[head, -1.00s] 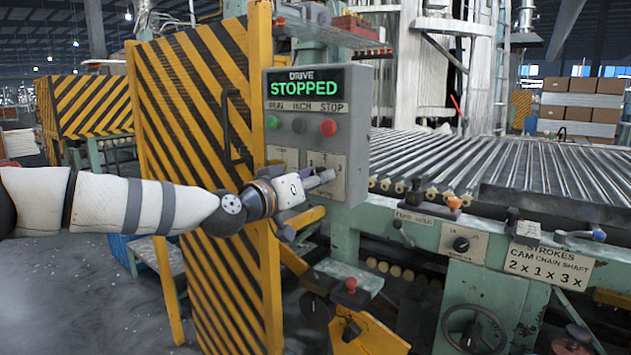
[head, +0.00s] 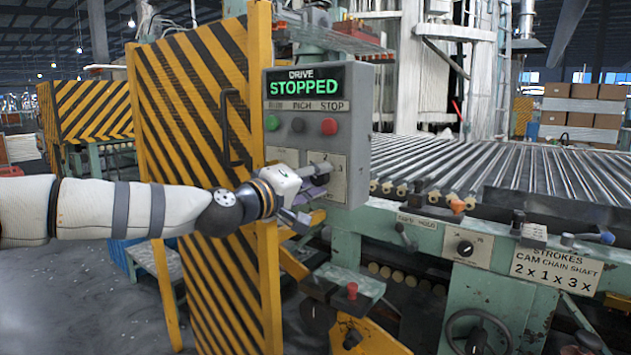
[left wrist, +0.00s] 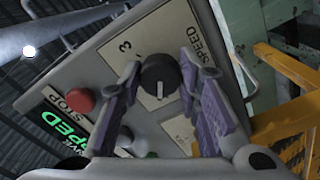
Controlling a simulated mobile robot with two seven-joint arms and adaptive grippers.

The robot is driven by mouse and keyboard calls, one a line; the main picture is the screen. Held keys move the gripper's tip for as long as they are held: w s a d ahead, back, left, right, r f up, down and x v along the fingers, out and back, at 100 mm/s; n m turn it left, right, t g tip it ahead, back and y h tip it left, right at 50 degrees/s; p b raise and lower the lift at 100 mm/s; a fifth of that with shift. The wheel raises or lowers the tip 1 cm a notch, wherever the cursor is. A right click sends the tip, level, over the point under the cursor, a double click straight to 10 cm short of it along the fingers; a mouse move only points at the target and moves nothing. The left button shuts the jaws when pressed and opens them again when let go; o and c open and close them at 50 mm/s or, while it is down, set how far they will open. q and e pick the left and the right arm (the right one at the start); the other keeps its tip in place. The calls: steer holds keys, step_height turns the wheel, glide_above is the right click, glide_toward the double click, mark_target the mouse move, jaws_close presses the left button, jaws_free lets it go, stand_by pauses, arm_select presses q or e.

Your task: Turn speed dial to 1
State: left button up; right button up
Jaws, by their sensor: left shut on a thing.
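The black speed dial (left wrist: 158,76) sits on a pale plate marked SPEED on the grey control box (head: 358,130). A figure 3 shows beside it in the left wrist view. A light mark on the dial points toward the bottom of that view. My left gripper (head: 322,172) is at the lower front of the box. In the left wrist view its two purple-grey fingers (left wrist: 158,84) stand on either side of the dial, shut on it. In the head view the gripper hides the dial. The dial's other figures are hidden or unreadable. My right gripper is not in view.
The box's display (head: 305,87) reads DRIVE STOPPED. A yellow-black striped guard (head: 190,110) stands left of the box, behind my arm. A roller bed (head: 480,165) lies to the right.

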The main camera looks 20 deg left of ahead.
arm_select(q)
steer(key=shift+d+f, duration=0.1)
stand_by(0.3)
steer(key=o, duration=1.1)
steer(key=shift+o, duration=0.2)
steer(key=v, duration=1.2)
